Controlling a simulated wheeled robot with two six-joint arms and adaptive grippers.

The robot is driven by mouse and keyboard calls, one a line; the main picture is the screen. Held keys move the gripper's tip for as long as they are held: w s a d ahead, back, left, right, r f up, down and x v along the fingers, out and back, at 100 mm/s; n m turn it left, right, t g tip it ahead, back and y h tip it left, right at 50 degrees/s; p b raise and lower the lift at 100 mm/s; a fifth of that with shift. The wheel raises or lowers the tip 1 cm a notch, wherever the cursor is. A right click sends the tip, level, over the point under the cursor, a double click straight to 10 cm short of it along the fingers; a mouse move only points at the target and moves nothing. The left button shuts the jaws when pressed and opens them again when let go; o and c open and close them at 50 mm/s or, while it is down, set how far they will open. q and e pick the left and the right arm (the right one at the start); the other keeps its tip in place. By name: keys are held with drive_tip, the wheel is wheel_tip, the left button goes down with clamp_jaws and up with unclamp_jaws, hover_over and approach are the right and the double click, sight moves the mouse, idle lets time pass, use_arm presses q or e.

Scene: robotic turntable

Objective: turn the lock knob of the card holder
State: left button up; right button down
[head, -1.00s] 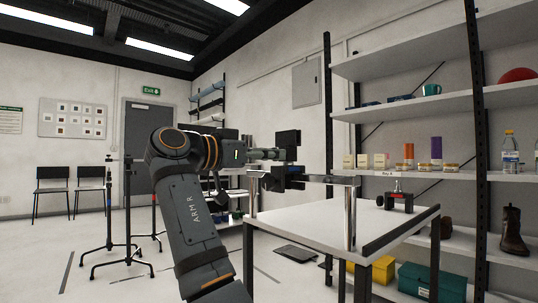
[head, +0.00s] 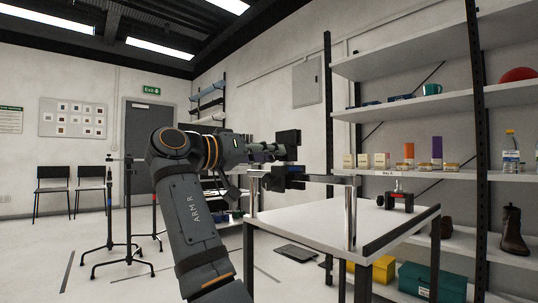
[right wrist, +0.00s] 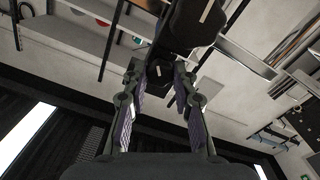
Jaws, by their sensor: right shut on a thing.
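The card holder (head: 288,138) shows in the head view as a dark square block on a metal rail above the white table. My right gripper (head: 279,152) comes in from the left and meets the holder's near side. In the right wrist view my right gripper (right wrist: 161,75) has its two fingers on either side of a small dark knob (right wrist: 160,71), which I take for the lock knob, and is shut on it. The fingers hide part of the knob, and its turn angle cannot be read. My left gripper is not in view.
The white table (head: 300,221) carries the rail on a metal post (head: 350,217). A black and red clamp-like device (head: 398,198) stands at the table's right. Shelves (head: 420,107) with boxes and bottles stand behind. Open floor lies to the left.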

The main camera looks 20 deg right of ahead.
drive_tip(key=shift+n, duration=0.5)
drive_tip(key=c, duration=1.1)
unclamp_jaws()
drive_tip(key=shift+o, duration=0.2)
